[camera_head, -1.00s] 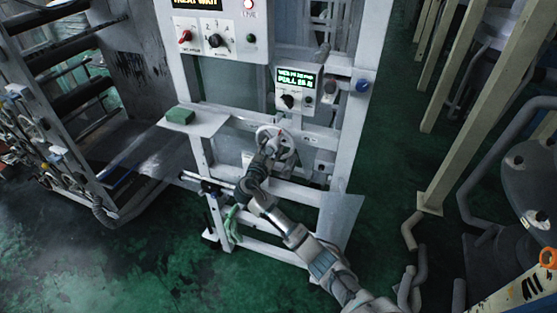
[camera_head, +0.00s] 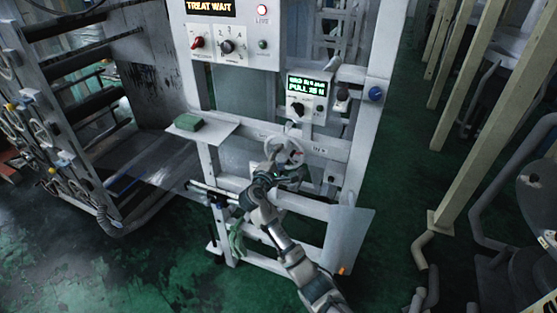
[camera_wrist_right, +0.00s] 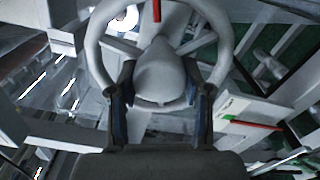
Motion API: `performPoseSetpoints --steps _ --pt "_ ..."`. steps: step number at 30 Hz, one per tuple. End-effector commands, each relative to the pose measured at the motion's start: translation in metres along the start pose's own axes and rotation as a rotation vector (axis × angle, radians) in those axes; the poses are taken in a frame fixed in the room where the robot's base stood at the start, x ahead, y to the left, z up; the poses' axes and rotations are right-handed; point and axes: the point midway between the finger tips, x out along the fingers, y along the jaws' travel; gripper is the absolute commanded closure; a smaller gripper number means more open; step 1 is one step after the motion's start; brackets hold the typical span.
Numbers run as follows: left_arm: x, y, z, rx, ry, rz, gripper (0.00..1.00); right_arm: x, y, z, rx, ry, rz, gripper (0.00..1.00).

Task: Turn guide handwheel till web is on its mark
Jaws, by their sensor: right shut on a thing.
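The grey guide handwheel (camera_head: 287,150) is on the front of the white frame, below the small display box. My right gripper (camera_head: 273,168) is at the wheel's lower left. In the right wrist view, the handwheel rim (camera_wrist_right: 228,45) curves around my gripper (camera_wrist_right: 161,95), with a red mark at the top. Its two dark fingers close on both sides of a rounded grey knob of the wheel. A pale plate (camera_wrist_right: 245,122) with a green patch and a red line lies to the right. The web's position against a mark cannot be read. My left gripper is not in view.
The display box (camera_head: 307,97) shows green text with the word PULL. The upper panel (camera_head: 232,42) reads TREAT WAIT beside a lit red LIVE lamp. Green floor lies right of the frame; pale posts (camera_head: 467,130) stand beyond.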

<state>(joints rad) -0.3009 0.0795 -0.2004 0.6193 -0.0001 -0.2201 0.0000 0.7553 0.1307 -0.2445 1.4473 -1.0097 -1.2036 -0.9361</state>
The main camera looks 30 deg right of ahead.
Motion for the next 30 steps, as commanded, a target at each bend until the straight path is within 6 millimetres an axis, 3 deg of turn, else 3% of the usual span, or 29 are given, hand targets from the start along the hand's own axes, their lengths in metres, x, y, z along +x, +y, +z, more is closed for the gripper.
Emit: performPoseSetpoints --steps 9,26,27,30 --pt "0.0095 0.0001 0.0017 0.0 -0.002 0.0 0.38 0.0015 0.0015 0.004 0.134 -0.009 0.005 1.0" --pt "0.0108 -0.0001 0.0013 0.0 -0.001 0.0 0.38 0.002 -0.0008 0.0042 0.162 -0.01 -0.001 1.0" --pt "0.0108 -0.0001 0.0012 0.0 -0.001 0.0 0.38 0.002 -0.001 0.0042 0.162 -0.01 -0.001 0.46" --pt "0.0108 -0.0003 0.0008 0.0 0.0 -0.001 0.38 0.0019 -0.0012 0.004 0.161 -0.01 -0.002 0.25"
